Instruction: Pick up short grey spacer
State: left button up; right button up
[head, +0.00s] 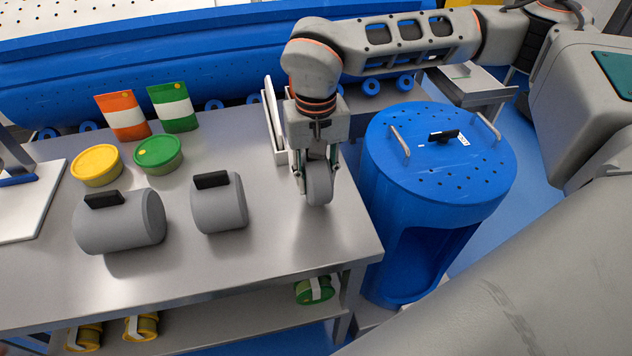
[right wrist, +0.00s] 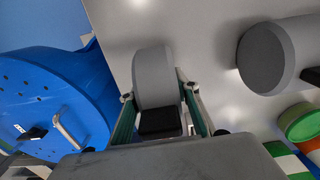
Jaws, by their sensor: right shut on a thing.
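The short grey spacer (head: 319,186) is a narrow grey disc-like cylinder at the right end of the steel table. My right gripper (head: 314,180) comes down on it from above and is shut on it. In the right wrist view the spacer (right wrist: 156,78) sits between the two fingers of my right gripper (right wrist: 160,112), with its black tab (right wrist: 160,122) toward the palm. I cannot tell whether it touches the table. A medium grey spacer (head: 220,210) and a long grey spacer (head: 120,225), both with black tabs, lie to the left. My left gripper is not in view.
A yellow tub (head: 97,165), a green tub (head: 158,154) and two striped cards stand behind the spacers. A white upright holder (head: 272,115) is close behind my right gripper. A blue drum (head: 440,160) stands right of the table (head: 270,255). The table's front is clear.

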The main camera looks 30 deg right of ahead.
notch_tip(320, 180, up, 18)
jog(key=shift+f+p, duration=0.1)
jog(key=shift+p, duration=0.65)
jog(key=f+n, duration=0.1)
jog(key=f, duration=0.4)
jog(key=d+f+n, duration=0.1)
jog(key=f, duration=0.5)
jog(key=d+f, duration=0.1)
jog(key=f, duration=0.4)
jog(key=shift+w+f+n, duration=0.35)
jog(key=shift+w+n, duration=0.05)
